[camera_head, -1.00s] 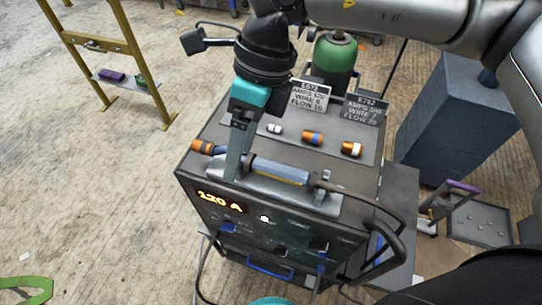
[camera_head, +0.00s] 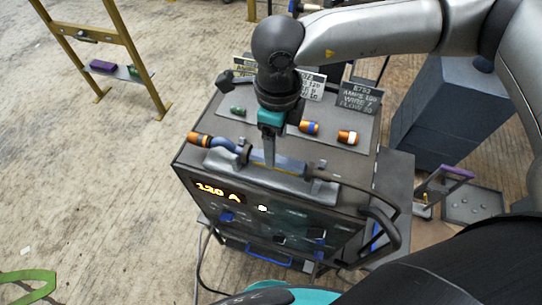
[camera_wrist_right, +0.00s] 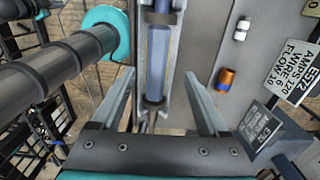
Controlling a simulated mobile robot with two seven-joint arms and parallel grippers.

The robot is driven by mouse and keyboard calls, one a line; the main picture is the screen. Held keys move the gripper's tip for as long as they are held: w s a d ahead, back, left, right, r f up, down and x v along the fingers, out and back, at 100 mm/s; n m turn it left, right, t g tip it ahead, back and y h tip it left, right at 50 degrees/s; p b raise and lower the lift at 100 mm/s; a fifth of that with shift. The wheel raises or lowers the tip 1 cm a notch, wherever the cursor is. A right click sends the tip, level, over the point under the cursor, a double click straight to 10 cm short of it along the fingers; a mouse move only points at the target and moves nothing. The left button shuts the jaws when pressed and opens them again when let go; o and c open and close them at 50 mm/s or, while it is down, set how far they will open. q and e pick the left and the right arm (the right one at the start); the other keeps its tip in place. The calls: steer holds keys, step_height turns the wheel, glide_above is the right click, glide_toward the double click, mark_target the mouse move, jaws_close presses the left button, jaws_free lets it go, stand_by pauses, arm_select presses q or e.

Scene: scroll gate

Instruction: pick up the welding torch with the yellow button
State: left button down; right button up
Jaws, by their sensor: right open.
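The welding torch (camera_head: 290,165) lies in a grey cradle on top of the welding machine (camera_head: 290,225). It has an orange nozzle at the left, a blue-grey handle, and a dark cable leaving at the right. I cannot make out a yellow button. My right gripper (camera_head: 269,160) points down over the middle of the handle. In the right wrist view my right gripper (camera_wrist_right: 159,78) is open, with one finger on each side of the torch handle (camera_wrist_right: 158,55); whether they touch it I cannot tell. My left gripper is not in view.
On the machine top behind the torch stand a green nozzle (camera_head: 238,111), an orange-blue one (camera_head: 308,127) and an orange-white one (camera_head: 347,137). Label plates (camera_head: 358,97) stand behind them. A dark blue cabinet (camera_head: 440,110) stands further right.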

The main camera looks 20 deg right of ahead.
steer(key=f, duration=0.2)
steer(key=a+f+p, duration=0.1)
steer(key=shift+f, duration=0.95)
steer(key=shift+c, duration=0.4)
jaws_close()
steer(key=shift+w, duration=0.1)
